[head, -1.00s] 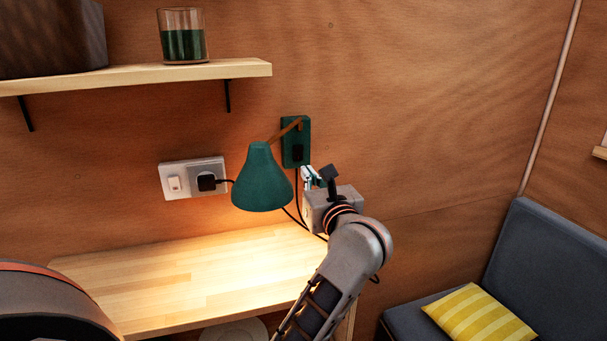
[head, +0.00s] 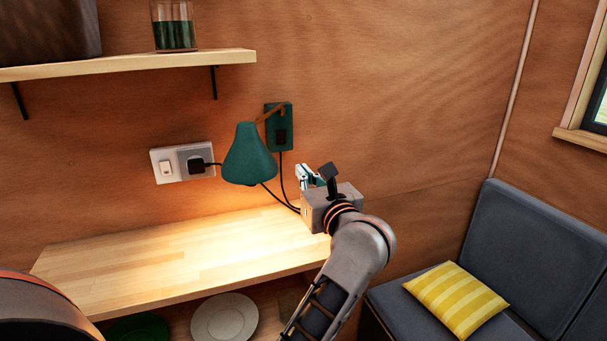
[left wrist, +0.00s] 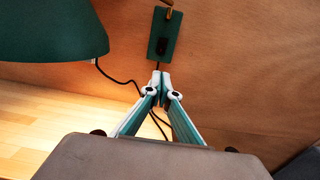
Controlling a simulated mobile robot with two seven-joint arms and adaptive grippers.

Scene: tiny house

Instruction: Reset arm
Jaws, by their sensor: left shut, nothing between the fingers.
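My left gripper (head: 308,176) is in front of the wooden wall, just right of the green lamp, above the right end of the wooden desk. In the left wrist view its two fingers (left wrist: 161,80) meet at the tips, shut with nothing between them. The green lamp (head: 249,157) hangs from a green wall plate (head: 279,128) with a dark switch; its shade also shows at the upper left of the left wrist view (left wrist: 50,35). The gripper appears apart from the lamp. My right gripper is not in view.
The lit wooden desk (head: 160,267) has a clear top. Plates (head: 225,318) sit on a shelf below it. A wall socket with a switch (head: 182,163) is left of the lamp. A wall shelf (head: 130,64) holds a glass (head: 173,27). A grey seat with a yellow cushion (head: 456,299) stands at right.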

